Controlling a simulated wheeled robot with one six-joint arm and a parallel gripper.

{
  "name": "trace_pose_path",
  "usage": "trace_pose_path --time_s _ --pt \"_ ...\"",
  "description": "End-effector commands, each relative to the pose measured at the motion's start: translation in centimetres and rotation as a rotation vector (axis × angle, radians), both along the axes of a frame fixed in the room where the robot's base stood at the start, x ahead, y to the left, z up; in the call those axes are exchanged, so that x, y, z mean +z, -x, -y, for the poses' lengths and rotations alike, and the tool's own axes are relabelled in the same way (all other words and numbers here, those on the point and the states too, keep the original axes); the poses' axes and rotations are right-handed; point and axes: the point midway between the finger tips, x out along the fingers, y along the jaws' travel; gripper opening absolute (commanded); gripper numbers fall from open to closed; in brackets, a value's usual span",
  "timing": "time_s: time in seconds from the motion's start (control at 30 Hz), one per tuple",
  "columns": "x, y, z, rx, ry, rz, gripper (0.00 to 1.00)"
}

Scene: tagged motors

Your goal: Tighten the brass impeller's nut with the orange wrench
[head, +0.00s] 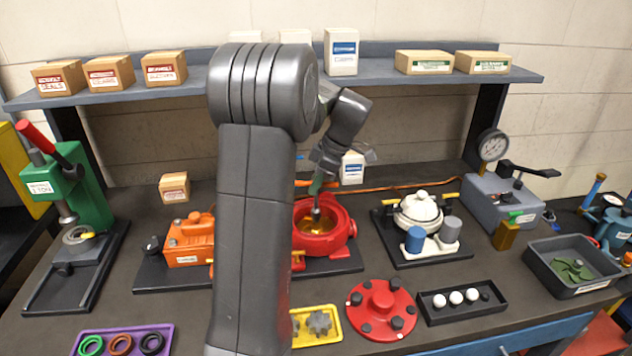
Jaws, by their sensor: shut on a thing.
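The brass impeller (314,226) sits inside the open red pump housing (338,236), partly hidden behind my arm. My gripper (317,180) is above the housing, pointing down.
A red cover (382,309) and a black tray of white balls (462,301) lie in front. An orange motor (190,240) stands left, a white pump (418,212) right. A yellow tray (328,336) is partly hidden by my arm. An orange cable (400,187) runs behind.

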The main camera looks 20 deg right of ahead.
Motion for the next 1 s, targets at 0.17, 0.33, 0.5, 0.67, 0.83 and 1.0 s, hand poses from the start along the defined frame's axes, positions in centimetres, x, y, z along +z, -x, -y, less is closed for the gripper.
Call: trace_pose_path --time_s 0.17,0.33,0.5,0.67,0.83,1.0 --pt "-1.0 0.0 0.0 0.000 0.000 0.000 0.00" --pt "-1.3 0.0 0.0 0.000 0.000 0.000 0.00" --pt "-1.2 0.0 0.0 0.000 0.000 0.000 0.00" --pt "-1.3 0.0 0.0 -0.018 0.001 0.001 0.00" --pt "-1.6 0.1 0.0 -0.157 0.002 0.001 0.00" --pt "-1.8 0.0 -0.1 -0.405 0.002 0.003 0.00"
